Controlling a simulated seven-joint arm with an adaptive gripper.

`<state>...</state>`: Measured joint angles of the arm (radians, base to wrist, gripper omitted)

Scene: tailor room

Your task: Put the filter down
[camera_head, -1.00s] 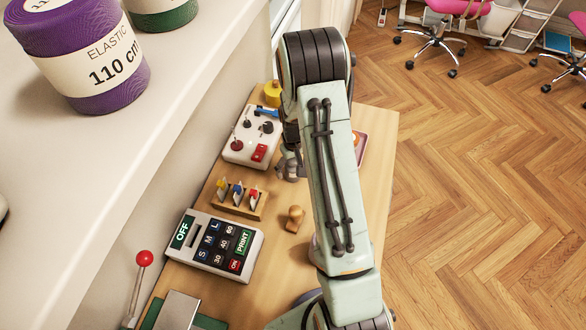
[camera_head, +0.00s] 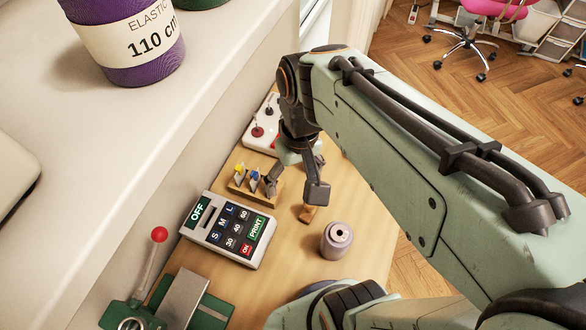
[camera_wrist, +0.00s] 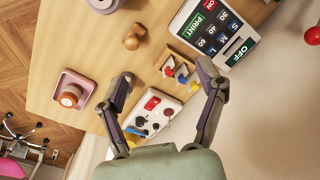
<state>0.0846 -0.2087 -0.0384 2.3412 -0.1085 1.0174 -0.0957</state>
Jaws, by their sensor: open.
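Several small coloured tabs stand in a wooden rack (camera_head: 262,198); I cannot tell for sure which of them is the filter. In the head view a yellow tab (camera_head: 240,170) and a blue tab (camera_head: 254,175) show, and my finger covers the near end of the row. My gripper (camera_head: 294,190) is open and points down beside the rack's right end.
A keypad box (camera_head: 229,230) stands in front of the rack and a white control box (camera_head: 264,127) behind it. A wooden knob (camera_wrist: 132,38) and a grey-mauve spool (camera_head: 336,240) stand nearby. A pink tray (camera_wrist: 90,82) sits near the table edge. A shelf (camera_head: 120,170) borders the left.

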